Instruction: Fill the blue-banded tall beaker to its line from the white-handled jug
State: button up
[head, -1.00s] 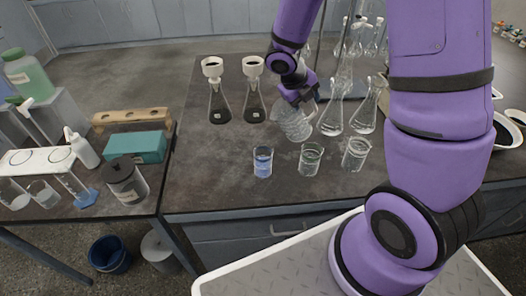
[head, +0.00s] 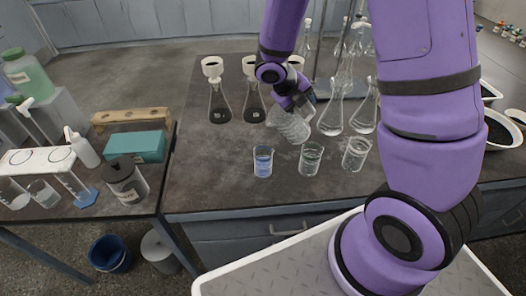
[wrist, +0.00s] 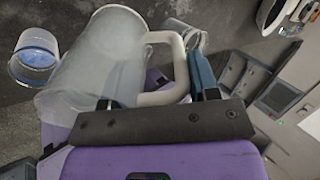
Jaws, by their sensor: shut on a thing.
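The blue-banded tall beaker (head: 263,161) stands upright on the bench, with blue showing on its lower part. It also shows at the left of the wrist view (wrist: 36,56). My gripper (head: 297,103) is shut on the white-handled jug (head: 290,125), holding it tilted above and behind the beakers, its mouth toward the left. In the wrist view the clear jug (wrist: 95,65) fills the middle, its white handle (wrist: 165,68) between my fingers (wrist: 190,80). The jug's contents and the beaker's line are not clear to me. I see no stream between them.
Two other beakers, one green-marked (head: 311,158) and one pale (head: 355,153), stand right of the blue one. Dark-bottomed flasks with white funnels (head: 219,105) stand behind left. Clear flasks (head: 333,115) stand close right of the jug. Bench left of the blue beaker is clear.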

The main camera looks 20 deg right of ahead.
jog(key=shift+a+f+h, duration=0.25)
jog(key=shift+a+h, duration=0.05)
jog(key=shift+a, duration=0.1)
dwell(0.8)
jog(key=shift+a+r+h+p, duration=0.35)
jog(key=shift+r+h+p, duration=0.05)
jog(key=shift+h, duration=0.1)
dwell(2.2)
jog(key=shift+d, duration=0.1)
